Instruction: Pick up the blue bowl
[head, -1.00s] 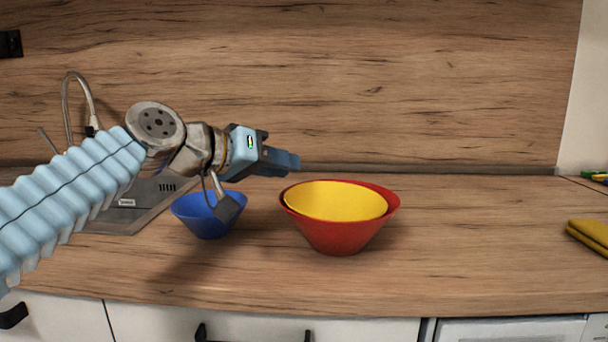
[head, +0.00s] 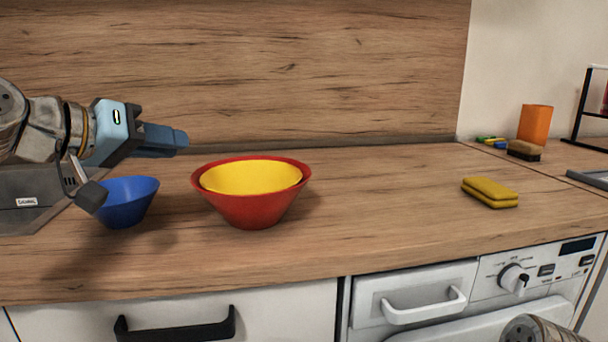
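The blue bowl (head: 130,203) stands upright on the wooden counter at the left, and part of its left side is hidden behind a piece of my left arm. My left gripper (head: 181,140) is above and behind the bowl, pointing right, apart from it. Its fingers are seen from the side and look close together, but I cannot tell whether they are open or shut. My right gripper is not in view; only a piece of my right arm shows at the bottom right edge.
A red bowl (head: 251,210) with a yellow bowl (head: 251,178) nested in it stands right of the blue bowl. The sink (head: 25,203) is at the far left. Yellow sponges (head: 490,192), a brush (head: 524,150) and an orange cup (head: 535,124) are at the right. The counter between is clear.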

